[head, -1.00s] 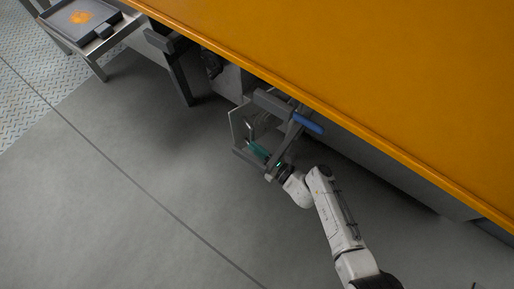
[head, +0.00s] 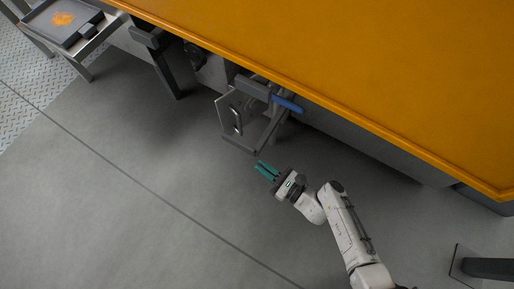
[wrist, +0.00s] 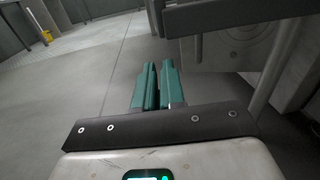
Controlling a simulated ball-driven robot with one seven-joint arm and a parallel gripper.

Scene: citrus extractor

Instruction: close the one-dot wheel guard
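The wheel guard is a clear panel in a grey frame (head: 238,144), with a curved metal handle (head: 237,121), standing out from beneath the orange bench. I cannot make out any dot mark on it. My gripper (head: 265,168) is in front of and below the guard's frame, apart from it, with its teal fingers pointing up and left. In the wrist view the fingers (wrist: 158,82) stand a little apart with nothing between them. A grey bar (wrist: 235,12) and a panel with round rings (wrist: 240,38) show at the upper right there.
The orange bench top (head: 350,70) overhangs the guard. A blue lever (head: 288,103) sticks out beside it. A grey tray (head: 62,22) stands at the upper left. The grey floor (head: 130,200) is clear to the left and below.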

